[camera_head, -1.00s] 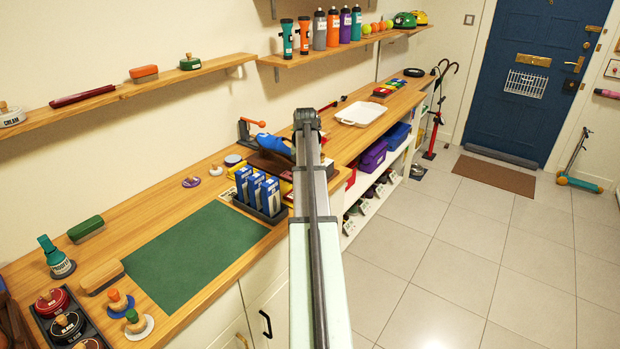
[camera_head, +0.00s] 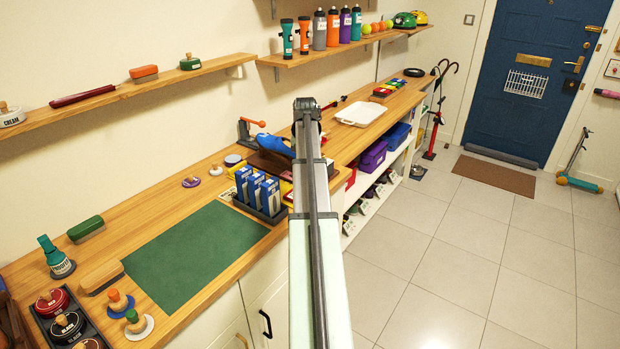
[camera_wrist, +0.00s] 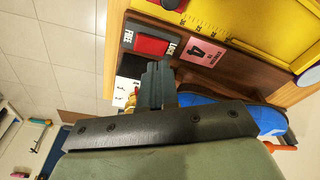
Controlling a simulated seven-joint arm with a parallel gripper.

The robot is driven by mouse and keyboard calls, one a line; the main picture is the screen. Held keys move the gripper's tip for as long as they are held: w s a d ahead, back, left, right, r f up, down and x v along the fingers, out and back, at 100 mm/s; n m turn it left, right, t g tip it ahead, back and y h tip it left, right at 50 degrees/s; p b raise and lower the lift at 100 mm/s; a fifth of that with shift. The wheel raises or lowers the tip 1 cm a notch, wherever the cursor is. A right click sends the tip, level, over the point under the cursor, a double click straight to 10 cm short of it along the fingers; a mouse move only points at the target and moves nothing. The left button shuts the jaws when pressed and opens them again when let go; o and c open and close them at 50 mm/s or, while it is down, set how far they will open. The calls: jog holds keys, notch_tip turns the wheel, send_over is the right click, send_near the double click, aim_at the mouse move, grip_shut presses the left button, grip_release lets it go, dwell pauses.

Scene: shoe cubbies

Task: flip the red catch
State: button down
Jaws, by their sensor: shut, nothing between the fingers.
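The red catch (camera_wrist: 151,45) shows in the wrist view on a dark plate with a FREE label at its left and a LOCK label at its right. In the head view my gripper end (camera_head: 307,108) is seen from behind, and the catch is hidden there.
A pink card marked 4 (camera_wrist: 203,51) is right of the catch. A blue shoe (camera_wrist: 262,114) lies close behind my gripper at the right; it also shows in the head view (camera_head: 275,146). Blue boxes in a dark tray (camera_head: 270,212) stand left of my arm.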

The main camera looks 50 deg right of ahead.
jog(key=shift+r, duration=1.75)
